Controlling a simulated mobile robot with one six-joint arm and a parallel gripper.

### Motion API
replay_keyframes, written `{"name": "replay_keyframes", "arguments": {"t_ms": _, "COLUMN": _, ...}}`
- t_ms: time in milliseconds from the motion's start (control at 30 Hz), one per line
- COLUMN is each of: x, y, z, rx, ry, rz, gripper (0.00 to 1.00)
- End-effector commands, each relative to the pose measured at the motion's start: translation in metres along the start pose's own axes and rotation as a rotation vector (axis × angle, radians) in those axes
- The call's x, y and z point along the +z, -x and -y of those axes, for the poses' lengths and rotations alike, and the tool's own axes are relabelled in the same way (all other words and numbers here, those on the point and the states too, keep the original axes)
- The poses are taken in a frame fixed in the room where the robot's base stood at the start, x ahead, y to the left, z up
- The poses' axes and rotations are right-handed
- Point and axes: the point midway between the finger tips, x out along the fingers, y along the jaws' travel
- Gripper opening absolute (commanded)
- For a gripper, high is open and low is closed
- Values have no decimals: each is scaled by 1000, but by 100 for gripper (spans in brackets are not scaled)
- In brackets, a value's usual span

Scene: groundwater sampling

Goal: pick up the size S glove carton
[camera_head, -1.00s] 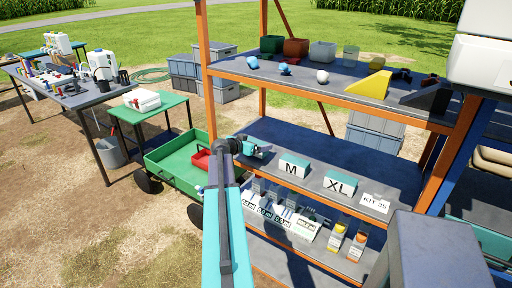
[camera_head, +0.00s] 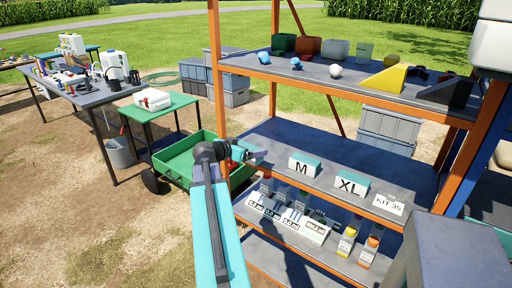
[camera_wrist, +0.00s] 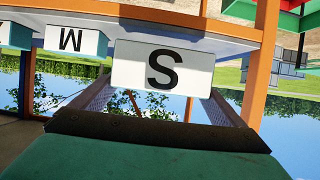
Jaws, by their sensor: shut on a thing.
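The size S glove carton (camera_wrist: 162,68) is white with a black S and fills the middle of the wrist view, upside down. My gripper (camera_head: 250,154) is shut on it at the left end of the middle shelf, by the orange post. In the head view the carton is mostly hidden by the gripper. The wrist view shows a dark gripper edge (camera_wrist: 155,128) just in front of the carton. I cannot tell whether the carton touches the shelf.
The M carton (camera_head: 304,166) and XL carton (camera_head: 351,186) stand to the right on the middle shelf (camera_head: 335,155), with a KIT 35 card (camera_head: 389,204) beyond. The orange post (camera_head: 218,90) is close to my gripper. A green cart (camera_head: 178,164) stands left of the rack.

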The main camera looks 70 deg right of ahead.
Motion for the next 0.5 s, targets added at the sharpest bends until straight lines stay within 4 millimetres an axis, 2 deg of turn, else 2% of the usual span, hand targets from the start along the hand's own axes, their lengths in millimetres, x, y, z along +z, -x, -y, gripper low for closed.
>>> {"name": "replay_keyframes", "arguments": {"t_ms": 200, "x": 9, "y": 26, "z": -2, "rx": 0, "ry": 0, "rz": -1, "gripper": 69}}
{"name": "replay_keyframes", "arguments": {"t_ms": 500, "x": 11, "y": 36, "z": -2, "rx": 0, "ry": 0, "rz": 0, "gripper": 69}}
